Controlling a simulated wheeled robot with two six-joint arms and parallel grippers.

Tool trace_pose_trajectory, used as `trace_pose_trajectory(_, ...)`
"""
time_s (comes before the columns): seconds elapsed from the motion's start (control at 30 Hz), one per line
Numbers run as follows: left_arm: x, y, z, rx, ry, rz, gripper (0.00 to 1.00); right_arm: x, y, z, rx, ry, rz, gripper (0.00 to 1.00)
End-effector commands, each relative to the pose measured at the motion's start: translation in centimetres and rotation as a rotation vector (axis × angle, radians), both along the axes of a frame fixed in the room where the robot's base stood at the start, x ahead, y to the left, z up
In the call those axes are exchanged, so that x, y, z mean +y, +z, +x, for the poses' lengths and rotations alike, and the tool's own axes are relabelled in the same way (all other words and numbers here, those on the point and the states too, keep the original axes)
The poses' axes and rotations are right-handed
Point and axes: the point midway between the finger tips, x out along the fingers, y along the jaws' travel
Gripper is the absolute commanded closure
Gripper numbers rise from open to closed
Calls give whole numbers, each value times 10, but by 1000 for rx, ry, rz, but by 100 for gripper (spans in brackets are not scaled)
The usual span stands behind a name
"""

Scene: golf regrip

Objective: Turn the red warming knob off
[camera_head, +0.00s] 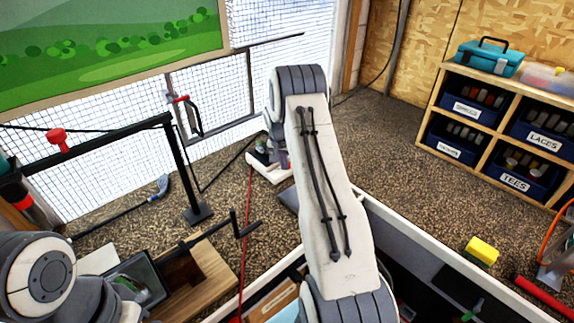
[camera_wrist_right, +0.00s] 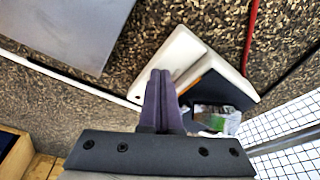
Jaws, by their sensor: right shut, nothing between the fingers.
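A red mushroom-shaped knob (camera_head: 57,138) shows at the left by a black bar in the head view. I cannot tell whether it is the warming knob. My right gripper (camera_head: 283,160) is low beyond my arm, beside a small white device (camera_head: 262,172), partly hidden by the arm. In the right wrist view, the shut, empty fingers (camera_wrist_right: 158,98) point at the white device (camera_wrist_right: 178,58), which has a dark sloped part. Whether they touch it is unclear. No red knob shows in that view. My left arm is at the lower left; its fingers do not show.
A black frame (camera_head: 180,165) stands on the carpet at the left, with a golf club (camera_head: 160,185) near it. A red cord (camera_head: 247,225) runs by the white device. A shelf of blue bins (camera_head: 527,180) stands at the right.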

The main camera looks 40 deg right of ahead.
Motion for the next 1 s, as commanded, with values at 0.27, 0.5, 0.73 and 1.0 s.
trace_pose_trajectory(0.27,0,-10,0,0,-1,0,0,-4,0,0,-6,-2,-4,100)
trace_pose_trajectory(0.5,0,-12,0,0,-1,0,0,-4,2,-1,-8,-2,-5,100)
trace_pose_trajectory(0.73,0,-15,0,0,-1,0,0,2,1,-5,-6,0,-5,100)
trace_pose_trajectory(1.0,0,-4,0,0,-1,0,0,4,18,-6,-4,0,-4,100)
